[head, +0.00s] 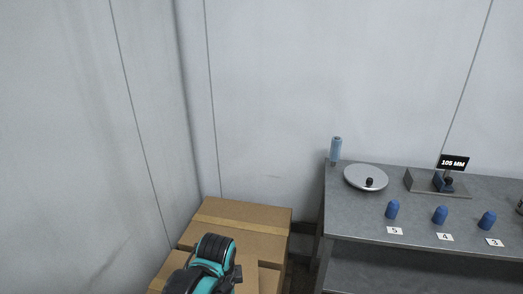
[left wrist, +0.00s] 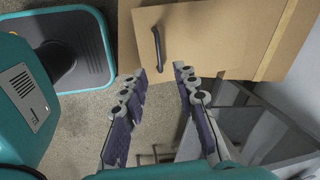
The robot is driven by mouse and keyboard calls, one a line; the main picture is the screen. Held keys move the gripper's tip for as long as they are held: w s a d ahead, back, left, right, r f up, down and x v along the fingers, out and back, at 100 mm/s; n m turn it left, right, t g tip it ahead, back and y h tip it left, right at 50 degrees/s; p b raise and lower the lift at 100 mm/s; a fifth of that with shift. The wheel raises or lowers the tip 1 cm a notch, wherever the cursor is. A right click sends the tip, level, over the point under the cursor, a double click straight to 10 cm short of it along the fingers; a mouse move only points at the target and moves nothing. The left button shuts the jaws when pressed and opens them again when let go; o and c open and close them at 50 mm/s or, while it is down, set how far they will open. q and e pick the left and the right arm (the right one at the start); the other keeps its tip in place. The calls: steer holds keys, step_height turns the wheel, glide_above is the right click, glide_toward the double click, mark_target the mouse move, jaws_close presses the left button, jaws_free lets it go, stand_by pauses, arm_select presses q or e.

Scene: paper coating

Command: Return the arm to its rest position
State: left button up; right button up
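My left gripper (left wrist: 161,72) shows in the left wrist view with its two grey, purple-padded fingers apart and nothing between them. It hangs above the floor near a cardboard box (left wrist: 210,35), and I cannot tell the distance to the box. In the head view a teal and black part of my arm (head: 212,255) is in front of the cardboard boxes (head: 240,214) at the bottom; no gripper fingers show there. My right gripper is not in view.
A grey metal table (head: 345,220) stands at the right. It bears a blue bottle (head: 336,149), a round silver plate (head: 360,174), a device with a "105 MM" sign (head: 453,163) and several blue pieces (head: 392,209) by number cards. Pale walls close off the back and left.

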arm_select(q)
steer(key=s+a+r+n+t, duration=0.4)
steer(key=s+a+n, duration=0.3)
steer(key=n, duration=0.9)
steer(key=shift+s+r+t, duration=0.15)
steer(key=shift+s+t, duration=0.15)
steer(key=shift+s, duration=0.05)
